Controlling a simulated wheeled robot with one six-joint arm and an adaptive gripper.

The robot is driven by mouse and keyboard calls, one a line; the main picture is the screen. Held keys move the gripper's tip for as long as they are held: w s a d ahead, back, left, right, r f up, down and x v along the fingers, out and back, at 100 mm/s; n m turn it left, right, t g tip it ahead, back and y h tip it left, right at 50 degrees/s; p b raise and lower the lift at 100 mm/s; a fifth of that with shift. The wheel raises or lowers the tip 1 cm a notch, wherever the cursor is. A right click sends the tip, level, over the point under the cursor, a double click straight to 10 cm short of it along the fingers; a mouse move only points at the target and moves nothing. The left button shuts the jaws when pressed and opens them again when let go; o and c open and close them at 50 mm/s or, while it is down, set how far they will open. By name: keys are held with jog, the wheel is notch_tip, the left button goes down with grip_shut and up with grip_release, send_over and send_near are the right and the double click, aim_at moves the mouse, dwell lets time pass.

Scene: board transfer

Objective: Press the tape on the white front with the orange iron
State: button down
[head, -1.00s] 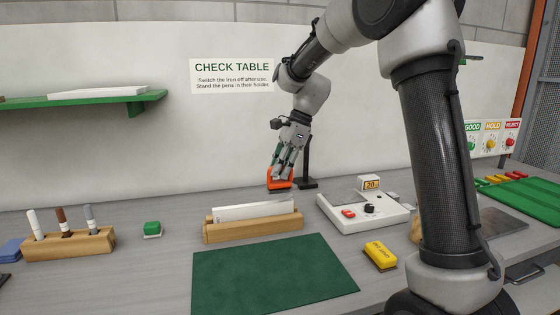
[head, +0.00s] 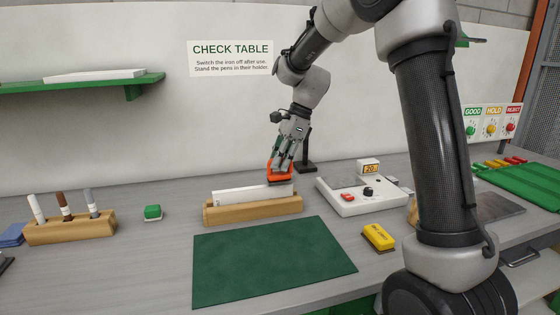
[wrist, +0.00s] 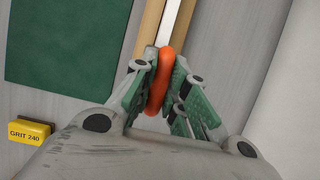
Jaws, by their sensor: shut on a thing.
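My gripper (head: 283,162) is shut on the orange iron (head: 281,175), holding it upright by its handle. In the wrist view the orange handle (wrist: 159,85) lies between the two green-padded fingers. The iron is at the right end of the white front (head: 232,194), which stands on edge in a wooden holder (head: 250,209). The iron's dark sole is close above or on the white piece's top edge; I cannot tell whether they touch. The tape cannot be made out. In the wrist view the white front (wrist: 179,18) runs up from the iron.
A green mat (head: 270,262) lies in front of the holder. A white control box (head: 355,197) and a yellow grit block (head: 378,236) are to the right. A dark stand (head: 307,155) is behind.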

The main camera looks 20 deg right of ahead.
jog(key=shift+f, duration=0.45)
dwell(3.7)
jog(key=shift+r, duration=4.1)
